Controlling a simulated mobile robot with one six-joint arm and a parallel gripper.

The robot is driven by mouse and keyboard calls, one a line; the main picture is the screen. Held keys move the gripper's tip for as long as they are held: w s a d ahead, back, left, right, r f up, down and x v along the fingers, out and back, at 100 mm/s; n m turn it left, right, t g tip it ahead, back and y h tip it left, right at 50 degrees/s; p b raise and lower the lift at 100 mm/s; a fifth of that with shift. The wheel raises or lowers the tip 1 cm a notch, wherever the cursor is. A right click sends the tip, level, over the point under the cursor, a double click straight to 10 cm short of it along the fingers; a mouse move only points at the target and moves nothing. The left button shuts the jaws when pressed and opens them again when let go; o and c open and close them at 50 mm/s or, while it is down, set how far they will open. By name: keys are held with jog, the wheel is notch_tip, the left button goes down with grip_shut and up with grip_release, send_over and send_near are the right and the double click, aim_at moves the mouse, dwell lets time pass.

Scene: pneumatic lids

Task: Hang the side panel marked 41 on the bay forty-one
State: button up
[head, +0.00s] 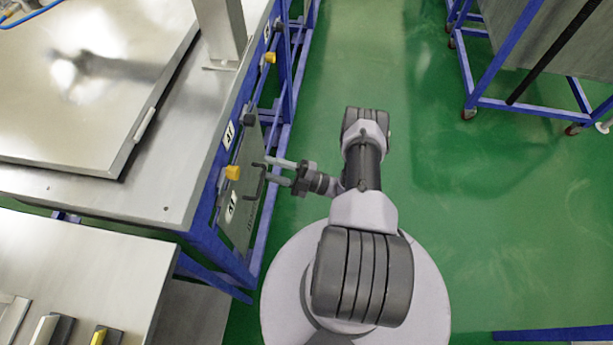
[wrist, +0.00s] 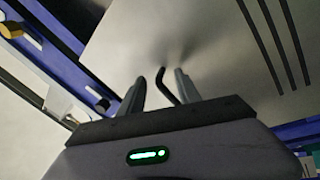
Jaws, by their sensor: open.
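The side panel (head: 243,180) is a grey plate with a white 41 label (head: 231,206). It stands upright against the blue frame of bay forty-one (head: 208,228), whose own label (head: 229,135) sits above it. I cannot tell whether it is fastened. My gripper (head: 268,170) is open at the panel's outer face, by its dark handle (head: 259,184). In the wrist view the panel (wrist: 220,50) fills the upper middle, with dark slots at right. The bent black handle (wrist: 168,84) lies between my open fingers (wrist: 158,84), with gaps on both sides.
Yellow knobs (head: 233,173) (head: 269,58) sit along the bay's frame. A steel worktop (head: 180,150) lies above it. A lower bench (head: 90,255) is at bottom left. A blue wheeled rack (head: 530,105) stands at upper right. The green floor between is clear.

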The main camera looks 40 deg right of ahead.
jog(key=v, duration=1.6)
jog(key=w+a+r+n+g+y, duration=0.1)
jog(key=w+r+n+g+y, duration=0.1)
jog(key=w+r+n+g, duration=0.35)
jog(key=w+a+r+n+g+y, duration=0.1)
jog(key=w+r+n+g, duration=0.1)
jog(key=r+n+g, duration=0.6)
jog(key=w+a+r+n+g+h, duration=0.1)
jog(key=a+r+n+g+h, duration=0.1)
jog(key=a+r+n, duration=0.35)
jog(key=w+a+r+n+g+h, duration=0.1)
jog(key=a+r+n+h, duration=0.1)
jog(key=r+n, duration=0.5)
jog(key=s+a+r+n+t+h, duration=0.2)
jog(key=s+a+r+n+h, duration=0.2)
jog(key=n, duration=0.7)
jog(key=s+a+r+n+t+h, duration=0.3)
jog(key=s+a+r+n+h, duration=0.2)
jog(key=s+a+r+n, duration=0.4)
jog(key=a+r+n, duration=0.2)
jog(key=a+r, duration=0.1)
jog(key=r, duration=0.2)
jog(key=shift+s+a+r, duration=0.15)
jog(key=shift+a, duration=0.1)
